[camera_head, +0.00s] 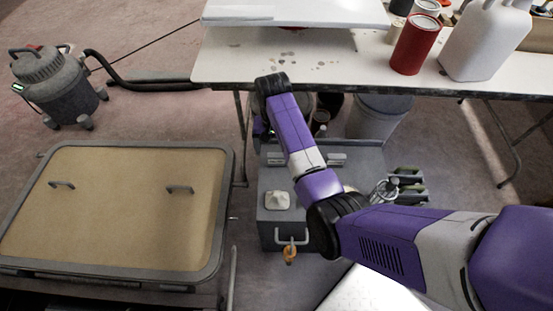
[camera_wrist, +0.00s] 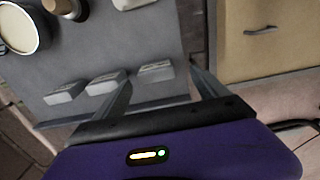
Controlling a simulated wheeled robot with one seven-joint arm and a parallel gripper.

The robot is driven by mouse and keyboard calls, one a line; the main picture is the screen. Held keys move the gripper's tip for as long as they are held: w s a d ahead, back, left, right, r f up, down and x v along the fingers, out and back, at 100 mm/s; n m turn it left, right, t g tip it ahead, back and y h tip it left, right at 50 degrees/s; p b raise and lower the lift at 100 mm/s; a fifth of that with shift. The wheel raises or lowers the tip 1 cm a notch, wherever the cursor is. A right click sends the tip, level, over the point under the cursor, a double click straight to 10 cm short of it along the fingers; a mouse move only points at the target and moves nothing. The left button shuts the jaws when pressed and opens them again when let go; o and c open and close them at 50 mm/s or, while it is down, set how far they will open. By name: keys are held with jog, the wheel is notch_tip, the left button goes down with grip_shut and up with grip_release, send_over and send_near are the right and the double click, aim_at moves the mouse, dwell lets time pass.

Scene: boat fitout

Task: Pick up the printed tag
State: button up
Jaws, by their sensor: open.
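No thing stands out clearly as the printed tag. In the wrist view, three small pale blocks lie in a row on a grey surface: a left one (camera_wrist: 65,92), a middle one (camera_wrist: 106,82) and a right one (camera_wrist: 156,72). Their tops seem faintly marked, but too small to read. My gripper (camera_wrist: 162,74) is open, its fingers apart; the right block appears between the fingertips, with no contact visible. In the head view, similar pale pieces lie on the grey box (camera_head: 268,184) under my arm. My gripper is mostly hidden there behind my arm.
A white table (camera_head: 300,66) stands behind the box, with a red can (camera_head: 416,44) and a white jug (camera_head: 485,40). A tan-topped hatch (camera_head: 120,205) lies left. In the wrist view, an open tin (camera_wrist: 22,27) and a brown knob-like piece (camera_wrist: 66,8) stand beyond the blocks.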

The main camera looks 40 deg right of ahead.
aim_at(276, 155)
jog(key=f, duration=0.2)
jog(key=f+b, duration=0.1)
jog(key=f, duration=0.3)
jog(key=shift+s+d+b, duration=0.25)
jog(key=shift+d+b, duration=0.05)
jog(key=shift+d, duration=0.05)
jog(key=c, duration=1.4)
